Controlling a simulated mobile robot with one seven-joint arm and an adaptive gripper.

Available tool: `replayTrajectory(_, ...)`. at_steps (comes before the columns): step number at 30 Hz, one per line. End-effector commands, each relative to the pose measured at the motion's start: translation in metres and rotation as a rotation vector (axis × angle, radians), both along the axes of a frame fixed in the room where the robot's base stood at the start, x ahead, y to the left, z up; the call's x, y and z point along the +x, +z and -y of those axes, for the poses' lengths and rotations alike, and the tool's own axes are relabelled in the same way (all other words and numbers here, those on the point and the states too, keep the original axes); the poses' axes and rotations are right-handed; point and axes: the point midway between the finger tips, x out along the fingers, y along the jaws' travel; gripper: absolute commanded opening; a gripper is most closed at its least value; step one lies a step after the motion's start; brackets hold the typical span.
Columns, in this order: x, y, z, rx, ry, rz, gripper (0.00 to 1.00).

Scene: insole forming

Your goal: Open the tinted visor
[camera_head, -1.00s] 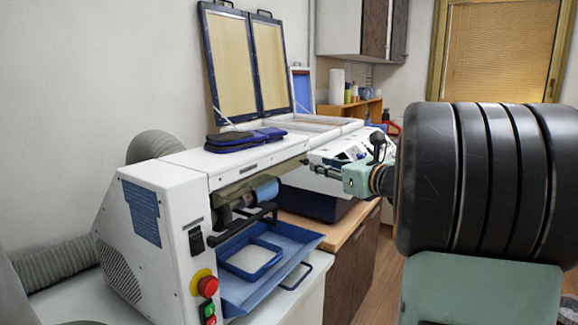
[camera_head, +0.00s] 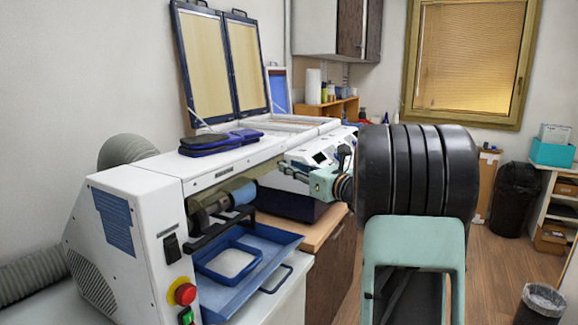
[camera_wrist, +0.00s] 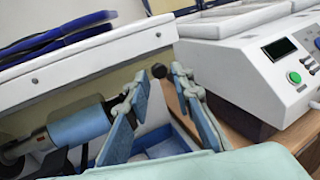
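The tinted visor (camera_head: 207,194) is a brownish see-through strip under the front edge of the white machine's top, above the blue roller. It looks lowered, and its edge shows in the wrist view (camera_wrist: 112,82). My gripper (camera_wrist: 160,77) is open, with one pale-blue finger on each side of the knob's line. I cannot tell whether either finger touches it. In the head view my gripper (camera_head: 289,170) is at the right end of the machine front.
A blue tray (camera_head: 250,285) juts out below the roller (camera_head: 240,192). A blue and black case (camera_head: 215,141) lies on the machine top. A white control box (camera_wrist: 255,70) with buttons stands close on the right. A bin (camera_head: 540,303) stands on open floor.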

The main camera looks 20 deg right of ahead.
Motion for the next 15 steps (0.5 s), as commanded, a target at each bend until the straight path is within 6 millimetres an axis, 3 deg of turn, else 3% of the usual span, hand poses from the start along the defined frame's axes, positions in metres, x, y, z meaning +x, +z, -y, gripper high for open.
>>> replayTrajectory(6, 0.0149, 0.0001, -0.0041, 0.001, -0.001, 0.000, 0.22)
replayTrajectory(14, 0.0157, -0.0001, -0.0044, 0.001, 0.000, 0.000, 0.22)
replayTrajectory(15, 0.0157, 0.0000, -0.0045, 0.001, 0.000, 0.000, 0.17)
